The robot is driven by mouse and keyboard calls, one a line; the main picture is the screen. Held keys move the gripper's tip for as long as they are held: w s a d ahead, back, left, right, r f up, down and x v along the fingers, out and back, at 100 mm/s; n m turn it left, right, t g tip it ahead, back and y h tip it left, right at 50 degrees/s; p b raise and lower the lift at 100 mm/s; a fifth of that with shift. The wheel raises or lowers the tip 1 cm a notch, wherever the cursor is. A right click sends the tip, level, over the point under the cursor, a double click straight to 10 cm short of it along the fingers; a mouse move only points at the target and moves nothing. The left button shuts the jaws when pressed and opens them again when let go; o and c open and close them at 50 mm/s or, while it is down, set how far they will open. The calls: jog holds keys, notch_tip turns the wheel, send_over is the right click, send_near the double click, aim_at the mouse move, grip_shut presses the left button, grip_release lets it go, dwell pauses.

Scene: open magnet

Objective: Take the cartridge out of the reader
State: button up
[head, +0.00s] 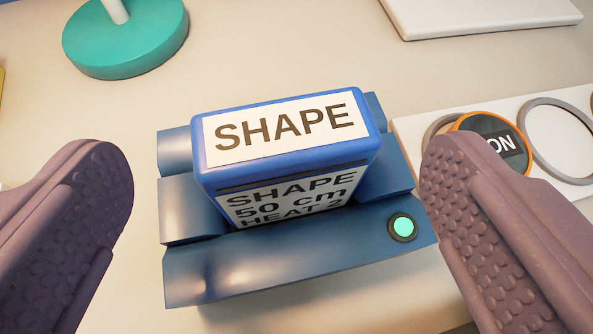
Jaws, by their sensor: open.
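A blue cartridge (372,123) stands upright in the dark blue reader (290,262). Its top label reads "SHAPE", and its front label reads "SHAPE 50 cm HEAT 2", partly hidden by the reader's front edge. The cartridge's lower part is hidden inside the reader. A green round button or light (403,226) sits on the reader's front right. My gripper (280,175) is open, with one purple finger at the left and one at the right of the cartridge. Clear gaps show between both fingers and the cartridge in this view.
A white panel (578,186) with rings and a dark disc (497,146) marked "ON" lies to the right, partly behind my right finger. A teal round base (125,45) with a white post stands at the back left. A white slab (480,15) lies at the back right.

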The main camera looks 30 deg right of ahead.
aim_at(283, 142)
jog(key=b+x, duration=0.2)
jog(key=x, duration=0.5)
jog(key=shift+s+f+b, duration=0.1)
jog(key=shift+s+b, duration=0.05)
jog(key=shift+b, duration=0.15)
jog(key=c, duration=0.9)
